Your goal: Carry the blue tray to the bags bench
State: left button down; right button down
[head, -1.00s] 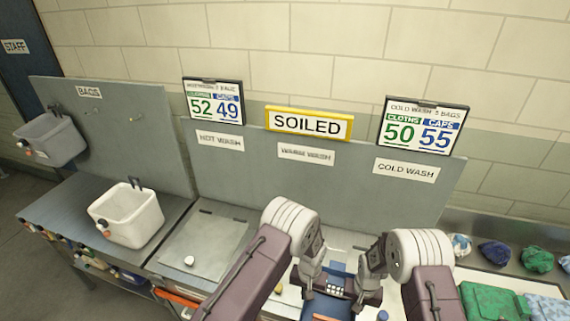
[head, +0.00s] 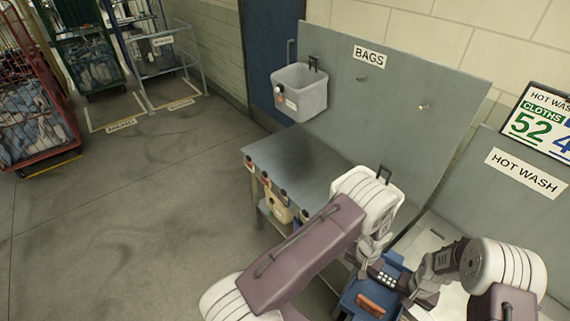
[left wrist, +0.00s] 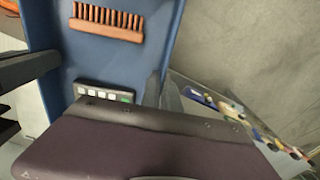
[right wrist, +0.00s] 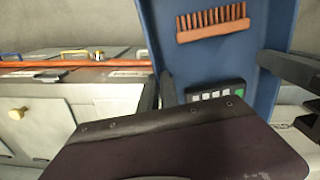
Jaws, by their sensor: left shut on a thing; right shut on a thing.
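The blue tray (head: 352,297) is held between my two grippers at the bottom of the head view. It also fills much of the left wrist view (left wrist: 60,45) and the right wrist view (right wrist: 265,75). An orange-brown brush (head: 371,305) and a small keypad device (head: 386,278) lie in it. My left gripper (head: 362,271) is shut on the tray's left side. My right gripper (head: 408,288) is shut on its right side. The bags bench (head: 290,158) has a grey top under the BAGS sign (head: 369,56). My left arm hides part of the bench.
A grey bag (head: 300,93) hangs on the panel beside an empty hook. The bench's left top is clear. Open floor (head: 130,220) lies left; cage trolleys (head: 35,95) stand farther back.

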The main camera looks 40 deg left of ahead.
aim_at(310, 176)
jog(key=j+u, duration=0.1)
jog(key=j, duration=0.45)
jog(key=i+j, duration=0.1)
jog(key=j, duration=0.45)
jog(key=i+j+u, duration=0.15)
jog(key=j, duration=0.45)
jog(key=i+j+z, duration=0.3)
jog(key=i+j, duration=0.15)
jog(key=j, duration=0.2)
jog(key=i+j+z, duration=0.1)
jog(key=j, duration=0.25)
jog(key=i+j+z, duration=0.15)
jog(key=i+j, duration=0.15)
jog(key=i+j+z, duration=0.15)
jog(key=i+j, duration=0.15)
